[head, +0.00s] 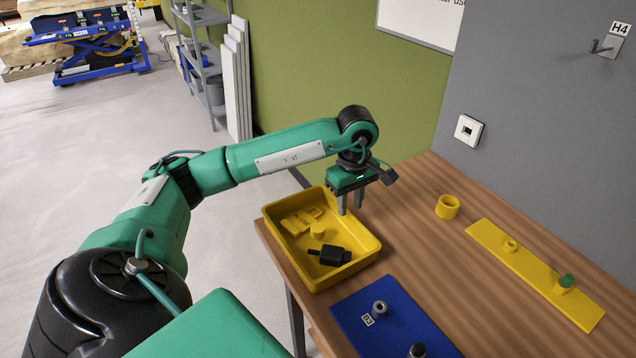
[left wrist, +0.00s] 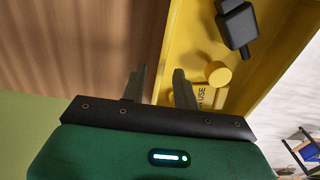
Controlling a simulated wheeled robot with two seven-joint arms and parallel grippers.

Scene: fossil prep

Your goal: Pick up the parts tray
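The parts tray (head: 366,246) is a yellow open tray on the near left part of the wooden table. It holds a black part (head: 329,256), a small yellow cylinder (head: 318,230) and flat yellow pieces (head: 297,223). My left gripper (head: 351,204) points down at the tray's far right wall. In the left wrist view, its fingers (left wrist: 160,74) are apart, one on the table side and one on the inner side of the tray's wall (left wrist: 168,42). Whether either finger touches the wall cannot be told. My right gripper is not in view.
A yellow ring (head: 447,207) and a long yellow strip (head: 520,270) lie further right on the table (head: 420,240). A grey wall (head: 540,140) stands behind.

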